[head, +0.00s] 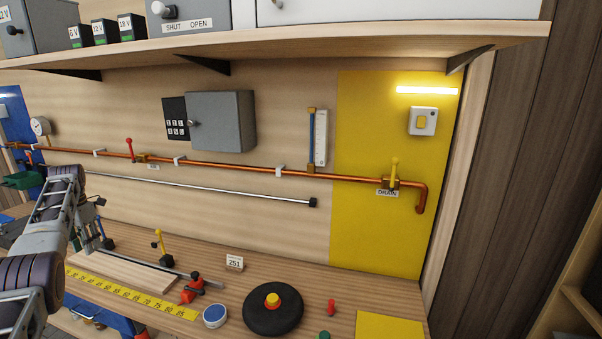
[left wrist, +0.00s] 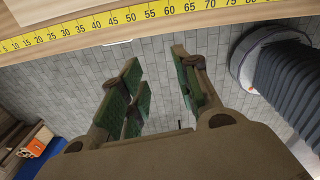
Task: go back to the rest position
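My left arm (head: 42,245) comes in from the left in the head view, in front of the bench's left end. Its fingers are hard to make out there. In the left wrist view my left gripper (left wrist: 158,62) is open, with green pads on its fingers and nothing between them. Grey floor tiles show behind and between the fingers, and the bench edge with its yellow tape (left wrist: 130,24) crosses the top of that view. My right gripper is not in view.
The workbench (head: 235,289) carries a board (head: 125,268), a red clamp (head: 192,289), a round blue-lidded tin (head: 215,316) and a black disc with a yellow-topped knob (head: 272,318). A shelf (head: 280,48) overhangs the back wall. A copper pipe (head: 235,167) runs along it.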

